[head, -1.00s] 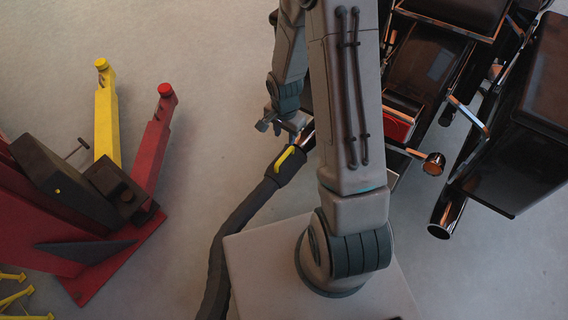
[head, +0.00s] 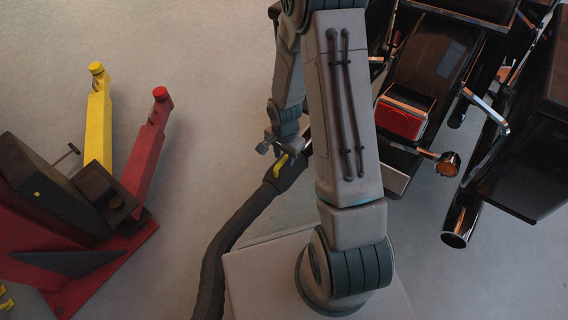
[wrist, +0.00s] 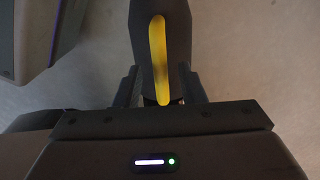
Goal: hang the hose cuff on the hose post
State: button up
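The hose cuff (head: 289,170) is a dark sleeve with a yellow handle, on the end of a dark hose that curves down beside my base. In the wrist view the yellow handle (wrist: 158,62) runs up the middle of the cuff. My gripper (head: 284,146) is at the handle's upper end in the head view and partly hides it. In the wrist view my gripper's fingers (wrist: 160,88) stand apart on both sides of the cuff, clear of the handle. Whether they touch the cuff's sides is too dark to tell. I cannot identify a hose post in these views.
A red lift (head: 62,262) with a yellow upright arm (head: 98,118) and a red arm (head: 147,150) stands at the left. Dark motorcycles (head: 425,70) with chrome pipes crowd the right. Bare floor (head: 200,70) lies between.

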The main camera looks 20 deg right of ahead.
jog(key=shift+f, duration=0.4)
grip_shut()
jog(key=shift+r, duration=0.1)
